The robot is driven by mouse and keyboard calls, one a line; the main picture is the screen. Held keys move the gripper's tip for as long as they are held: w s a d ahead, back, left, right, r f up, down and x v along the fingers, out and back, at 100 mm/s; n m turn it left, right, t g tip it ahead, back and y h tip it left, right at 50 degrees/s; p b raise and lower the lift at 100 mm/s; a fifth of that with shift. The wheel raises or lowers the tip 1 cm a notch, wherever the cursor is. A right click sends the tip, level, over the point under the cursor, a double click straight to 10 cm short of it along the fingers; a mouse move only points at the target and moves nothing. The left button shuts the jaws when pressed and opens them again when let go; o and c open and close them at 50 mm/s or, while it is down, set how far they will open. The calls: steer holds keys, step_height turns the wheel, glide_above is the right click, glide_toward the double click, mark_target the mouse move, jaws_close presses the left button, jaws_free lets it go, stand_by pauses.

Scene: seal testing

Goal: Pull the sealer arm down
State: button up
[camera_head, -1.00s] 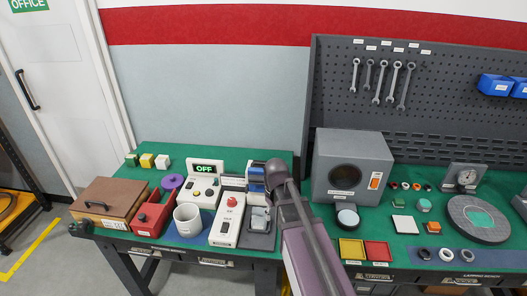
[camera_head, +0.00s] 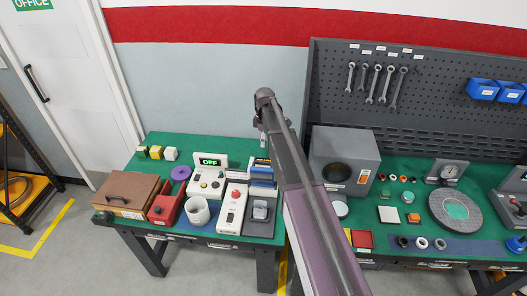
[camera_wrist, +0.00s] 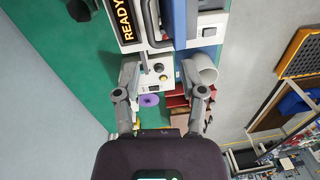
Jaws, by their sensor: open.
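The sealer appears to be the white and blue unit (camera_head: 261,172) at the back of the left bench. In the wrist view, an orange READY display (camera_wrist: 122,20) is at the top left, with a curved grey bar (camera_wrist: 151,22) beside it and a blue block (camera_wrist: 180,20) to its right. I cannot tell for certain which part is the sealer arm. My gripper (camera_head: 263,138) is above and behind the unit, apart from it. In the wrist view its fingers (camera_wrist: 164,94) are spread wide with nothing between them. My arm hides the bench's right end.
An OFF console (camera_head: 207,184), a white cup (camera_head: 198,211), a red box (camera_head: 165,208) and a brown case (camera_head: 127,193) stand on the left bench. A switch box with a red button (camera_head: 232,208) is at the front. A grey box (camera_head: 344,160) stands right of my arm.

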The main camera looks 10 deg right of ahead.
mark_target(262, 176)
steer(key=shift+w+r+n+p, duration=0.5)
steer(key=shift+w+r+p, duration=0.05)
steer(key=shift+w+r, duration=0.5)
steer(key=shift+f, duration=0.25)
steer(key=f+b, duration=0.9)
steer(key=s+f+b, duration=0.1)
steer(key=f+b, duration=0.3)
steer(key=shift+s+a+f+b, duration=0.1)
steer(key=shift+a+f+b, duration=0.1)
steer(key=shift+b, duration=0.2)
jaws_close()
